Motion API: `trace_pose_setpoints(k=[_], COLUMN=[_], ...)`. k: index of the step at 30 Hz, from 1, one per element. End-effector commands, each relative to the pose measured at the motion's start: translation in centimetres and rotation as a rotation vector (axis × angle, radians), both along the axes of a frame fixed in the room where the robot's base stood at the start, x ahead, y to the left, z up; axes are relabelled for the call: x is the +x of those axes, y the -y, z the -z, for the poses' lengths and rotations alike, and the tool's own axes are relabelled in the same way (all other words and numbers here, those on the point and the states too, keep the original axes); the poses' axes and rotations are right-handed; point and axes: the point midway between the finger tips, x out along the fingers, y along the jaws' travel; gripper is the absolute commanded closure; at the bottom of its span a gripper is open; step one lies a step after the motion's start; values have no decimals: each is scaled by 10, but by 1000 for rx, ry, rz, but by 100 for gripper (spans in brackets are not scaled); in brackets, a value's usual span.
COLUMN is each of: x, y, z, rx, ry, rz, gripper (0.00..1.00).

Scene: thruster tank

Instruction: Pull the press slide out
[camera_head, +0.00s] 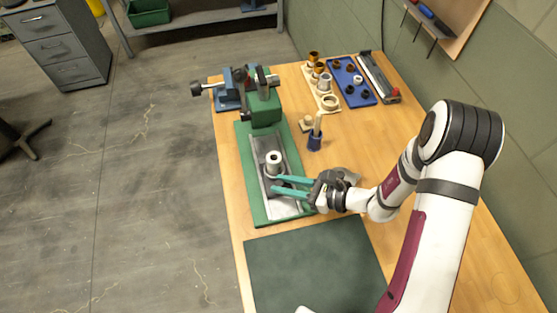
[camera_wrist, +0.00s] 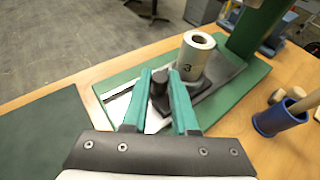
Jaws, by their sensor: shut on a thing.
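The green press (camera_head: 265,105) stands on a green base plate (camera_head: 246,160) near the table's left edge. The grey press slide (camera_wrist: 221,73) lies along a track on this plate. A light grey hollow cylinder (camera_head: 273,160), marked 3 in the wrist view (camera_wrist: 193,58), stands upright on the slide. My gripper (camera_head: 272,184) reaches in from the right, just in front of the cylinder. In the wrist view its teal fingers (camera_wrist: 160,76) are shut on the slide's dark upright knob (camera_wrist: 159,92). The knob is mostly hidden in the head view.
A dark green mat (camera_head: 315,265) covers the table in front of the press base. A blue holder (camera_head: 315,142) with a brush-like tool stands to the right of the press. Wooden (camera_head: 322,88) and blue (camera_head: 351,82) racks with fittings stand at the back.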

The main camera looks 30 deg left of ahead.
Motion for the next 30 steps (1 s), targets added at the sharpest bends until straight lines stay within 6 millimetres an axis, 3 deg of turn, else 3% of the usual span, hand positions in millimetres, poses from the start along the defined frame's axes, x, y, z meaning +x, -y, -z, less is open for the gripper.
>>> trace_pose_setpoints(k=[5, 15, 16, 18, 30], x=[-16, -22, -22, -22, -20], y=[19, 21, 21, 21, 23], z=[1, 0, 1, 1, -1], rx=[-3, -3, -3, -3, -1], ry=[3, 0, 0, -1, 2], rz=[6, -2, -2, -3, 1], gripper=[100, 100, 72, 61, 61])
